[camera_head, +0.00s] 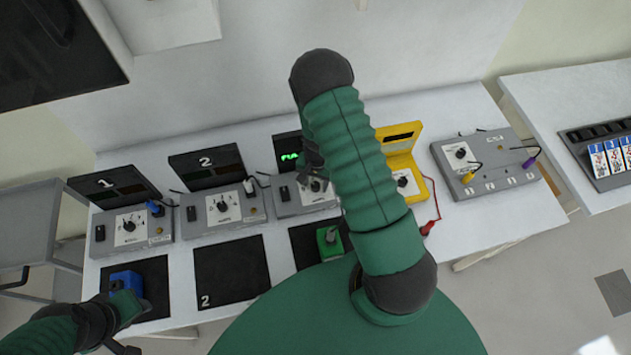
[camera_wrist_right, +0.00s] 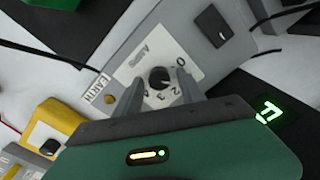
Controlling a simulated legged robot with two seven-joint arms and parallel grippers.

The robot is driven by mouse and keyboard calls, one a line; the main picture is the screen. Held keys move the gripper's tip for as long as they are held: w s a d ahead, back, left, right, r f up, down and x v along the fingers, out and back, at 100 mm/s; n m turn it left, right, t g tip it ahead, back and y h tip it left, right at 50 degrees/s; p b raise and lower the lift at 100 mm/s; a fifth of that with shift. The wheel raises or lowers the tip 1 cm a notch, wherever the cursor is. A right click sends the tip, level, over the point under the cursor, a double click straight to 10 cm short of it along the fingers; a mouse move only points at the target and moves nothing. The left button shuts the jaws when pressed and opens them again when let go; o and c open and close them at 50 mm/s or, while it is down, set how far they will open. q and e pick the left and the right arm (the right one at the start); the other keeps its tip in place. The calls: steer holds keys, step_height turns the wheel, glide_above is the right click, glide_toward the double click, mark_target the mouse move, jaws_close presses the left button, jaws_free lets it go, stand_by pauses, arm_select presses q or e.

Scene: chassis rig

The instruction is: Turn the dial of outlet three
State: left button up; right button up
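The outlet three box (camera_head: 289,204) is grey and stands third from the left on the white table, partly hidden by my right arm. Its display (camera_head: 289,157) shows green lettering. Its black dial (camera_wrist_right: 159,77) sits on a white numbered plate in the right wrist view. My right gripper (camera_head: 313,160) is above this box in the head view. In the wrist view the two fingers of this gripper (camera_wrist_right: 157,86) are apart, one on each side of the dial; contact cannot be told. My left gripper (camera_head: 122,318) is at the lower left, near a blue block (camera_head: 126,282); its fingers are unclear.
Outlet boxes one (camera_head: 131,228) and two (camera_head: 222,210) stand to the left. A yellow meter (camera_head: 400,165) and a grey panel with plugs (camera_head: 487,165) stand to the right. Black mats (camera_head: 231,272) lie in front, with a green block (camera_head: 329,243) on the right one.

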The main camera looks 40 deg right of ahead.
jaws_close()
steer(key=shift+n, duration=0.3)
steer(key=n+b, duration=0.2)
steer(key=n, duration=0.1)
steer(key=shift+w, duration=0.1)
steer(key=shift+n+b, duration=0.7)
steer(key=shift+n, duration=1.4)
steer(key=shift+r, duration=0.1)
steer(key=shift+o, duration=0.9)
jaws_free()
